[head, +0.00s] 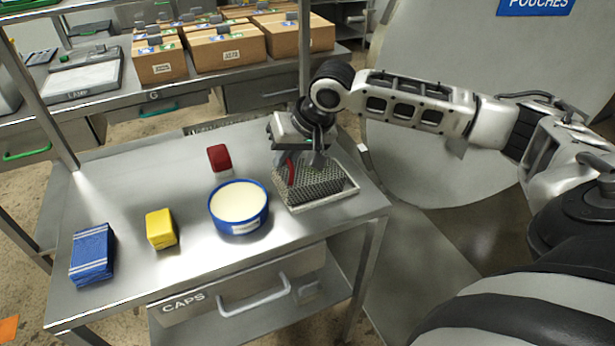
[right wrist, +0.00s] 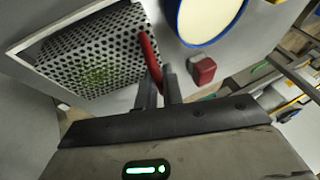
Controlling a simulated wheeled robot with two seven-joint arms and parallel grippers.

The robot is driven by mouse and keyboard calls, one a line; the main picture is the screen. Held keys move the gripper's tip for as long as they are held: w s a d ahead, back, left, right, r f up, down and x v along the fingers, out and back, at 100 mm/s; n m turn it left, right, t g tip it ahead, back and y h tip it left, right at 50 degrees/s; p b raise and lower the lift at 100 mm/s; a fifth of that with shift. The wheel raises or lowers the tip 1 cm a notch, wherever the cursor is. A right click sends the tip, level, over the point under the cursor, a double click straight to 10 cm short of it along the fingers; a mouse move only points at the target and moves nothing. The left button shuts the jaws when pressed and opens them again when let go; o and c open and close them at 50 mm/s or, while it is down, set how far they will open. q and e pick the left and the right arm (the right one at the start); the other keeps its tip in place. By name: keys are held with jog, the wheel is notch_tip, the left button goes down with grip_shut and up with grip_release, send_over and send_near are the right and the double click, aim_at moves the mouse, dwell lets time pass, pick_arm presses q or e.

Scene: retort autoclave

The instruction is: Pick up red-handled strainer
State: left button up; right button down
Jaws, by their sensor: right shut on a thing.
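The red-handled strainer shows its curved red handle (head: 290,168) beside a grey perforated metal body (head: 316,189) at the right of the steel table. In the right wrist view the red handle (right wrist: 149,56) runs up between my fingertips, next to the perforated metal (right wrist: 92,58). A pale tray rim (head: 322,203) surrounds the perforated metal. My right gripper (head: 301,160) points down over the left side of the tray; in the right wrist view its two fingers (right wrist: 159,90) are shut on the red handle. Whether the strainer is off the tray cannot be told. My left gripper is out of view.
A blue round tub (head: 239,218) with cream contents stands just left of the tray. A dark red block (head: 219,157), a yellow block (head: 160,229) and a blue striped pack (head: 92,255) lie farther left. Cardboard boxes (head: 224,48) stand on the back bench.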

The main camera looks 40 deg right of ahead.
jog(key=shift+r, duration=0.15)
jog(key=shift+r, duration=0.5)
notch_tip(320, 180, up, 2)
jog(key=shift+r, duration=0.25)
pick_arm(q)
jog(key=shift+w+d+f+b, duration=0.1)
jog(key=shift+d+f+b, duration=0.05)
jog(key=shift+b, duration=0.45)
pick_arm(e)
jog(key=s+d+r, duration=0.4)
jog(key=s+r, duration=0.5)
jog(key=s, duration=0.4)
jog(key=shift+s+r, duration=0.15)
jog(key=shift+d, duration=0.1)
jog(key=shift+r, duration=0.1)
